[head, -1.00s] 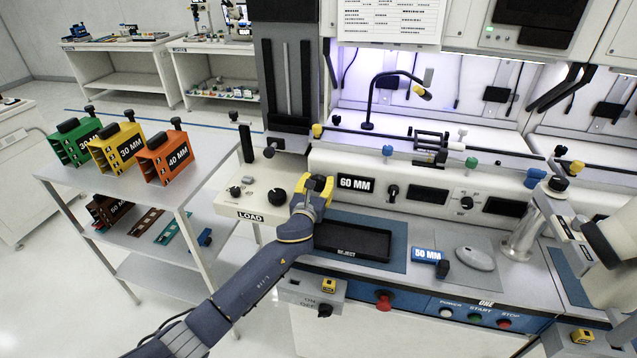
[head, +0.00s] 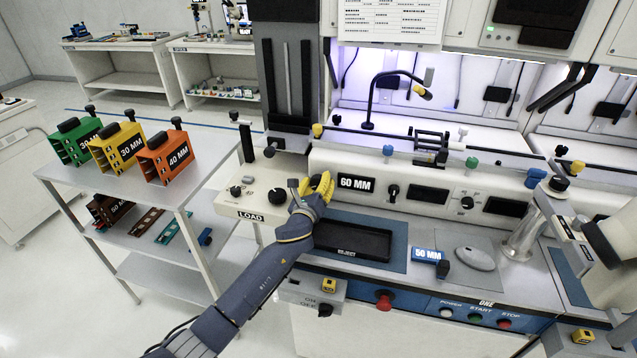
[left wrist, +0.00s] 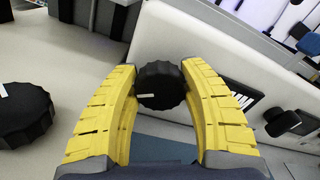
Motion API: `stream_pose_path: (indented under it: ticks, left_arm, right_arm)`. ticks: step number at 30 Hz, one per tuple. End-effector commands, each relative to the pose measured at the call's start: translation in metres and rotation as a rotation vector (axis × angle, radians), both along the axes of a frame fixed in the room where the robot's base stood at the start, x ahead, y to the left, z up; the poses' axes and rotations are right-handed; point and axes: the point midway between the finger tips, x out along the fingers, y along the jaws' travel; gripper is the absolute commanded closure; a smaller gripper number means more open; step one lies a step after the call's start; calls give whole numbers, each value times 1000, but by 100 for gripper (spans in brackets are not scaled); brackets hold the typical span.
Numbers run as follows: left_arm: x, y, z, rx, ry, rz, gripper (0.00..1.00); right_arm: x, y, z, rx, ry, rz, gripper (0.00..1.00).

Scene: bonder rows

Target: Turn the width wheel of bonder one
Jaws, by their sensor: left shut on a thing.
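The width wheel, a small black ribbed knob with a white mark, shows in the left wrist view (left wrist: 160,85) on the pale front panel of bonder one. My left gripper (head: 318,188) reaches it from the front, just left of the 60 MM display (head: 356,184). In the left wrist view its two yellow fingers (left wrist: 162,95) are closed on the wheel from both sides. In the head view the fingers and wrist hide the wheel. My right gripper is not in view.
A larger black knob (head: 277,196) sits left of my gripper, above the LOAD label (head: 250,216). A black reject tray (head: 350,240) lies just right of my wrist. Coloured magazines stand on the left cart (head: 205,165).

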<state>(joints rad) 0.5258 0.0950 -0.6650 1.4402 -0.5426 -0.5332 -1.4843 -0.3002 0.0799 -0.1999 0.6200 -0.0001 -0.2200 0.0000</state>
Motion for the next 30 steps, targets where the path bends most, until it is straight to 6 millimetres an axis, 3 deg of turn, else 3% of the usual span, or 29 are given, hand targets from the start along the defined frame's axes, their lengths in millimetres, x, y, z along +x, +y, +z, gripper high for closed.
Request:
stream_pose_path:
  ticks: [9, 24, 25, 30]
  left_arm:
    - [1, 1, 3, -106, 22, 1, 85]
    - [2, 2, 4, -123, 25, 2, 85]
    - [2, 2, 4, -123, 26, 3, 52]
    - [1, 2, 3, -122, 27, 2, 33]
  right_arm:
    - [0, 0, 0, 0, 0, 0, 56]
    - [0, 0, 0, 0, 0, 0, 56]
    - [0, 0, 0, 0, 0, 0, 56]
    - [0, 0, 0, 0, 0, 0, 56]
